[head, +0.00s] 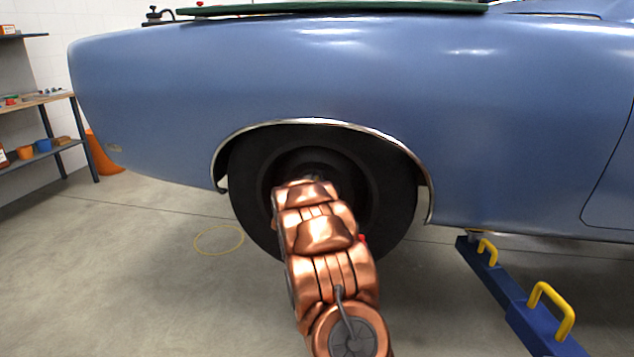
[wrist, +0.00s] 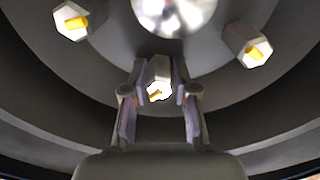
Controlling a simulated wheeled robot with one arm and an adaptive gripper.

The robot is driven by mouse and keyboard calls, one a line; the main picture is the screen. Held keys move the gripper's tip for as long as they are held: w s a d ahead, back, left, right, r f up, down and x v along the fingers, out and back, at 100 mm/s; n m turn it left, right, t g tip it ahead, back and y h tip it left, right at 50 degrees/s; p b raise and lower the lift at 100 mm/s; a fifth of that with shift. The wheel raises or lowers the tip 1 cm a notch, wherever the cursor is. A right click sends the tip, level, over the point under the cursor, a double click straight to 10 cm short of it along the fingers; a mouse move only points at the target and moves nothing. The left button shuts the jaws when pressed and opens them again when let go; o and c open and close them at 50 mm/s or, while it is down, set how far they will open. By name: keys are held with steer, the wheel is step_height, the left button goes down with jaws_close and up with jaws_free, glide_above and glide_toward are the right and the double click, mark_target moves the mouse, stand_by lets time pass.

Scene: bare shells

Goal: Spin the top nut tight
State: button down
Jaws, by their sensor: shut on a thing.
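In the wrist view my gripper (wrist: 158,95) is shut on a pale hex nut (wrist: 160,72), one finger on each side of it. A yellow stud tip shows in the nut's face. Two more nuts with yellow stud tips sit at the upper left (wrist: 71,20) and upper right (wrist: 248,45), apart from my fingers. A shiny round hub (wrist: 174,12) is above the held nut in this picture. In the head view the black wheel (head: 392,205) is under the car's fender, and my copper arm hides its lower middle, my gripper and the nuts.
The blue car body (head: 330,75) hangs over the wheel. A blue lift arm (head: 510,305) with yellow handles lies at the lower right. A yellow ring (head: 219,252) is on the floor at the left. Shelves (head: 45,105) and an orange cone (head: 102,155) stand farther left.

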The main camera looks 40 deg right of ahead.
steer(key=m+b, duration=0.1)
steer(key=m, duration=0.2)
steer(key=shift+w+a+f+m+b, duration=0.1)
steer(key=shift+f+m+b, duration=0.1)
steer(key=shift+m+b, duration=0.2)
steer(key=m+b, duration=0.2)
steer(key=m, duration=0.1)
steer(key=shift+m, duration=0.3)
steer(key=m+b, duration=0.2)
steer(key=m, duration=0.1)
steer(key=shift+m+b, duration=0.35)
steer(key=shift+m, duration=0.05)
steer(key=m+b, duration=0.2)
steer(key=m, duration=0.1)
steer(key=m+b, duration=0.3)
steer(key=m, duration=0.2)
steer(key=m+b, duration=0.2)
steer(key=shift+m, duration=0.4)
steer(key=m+b, duration=0.2)
steer(key=m, duration=0.2)
steer(key=shift+b, duration=0.3)
steer(key=shift+r+m+b, duration=0.1)
steer(key=shift+m+b, duration=0.5)
steer(key=shift+m, duration=1)
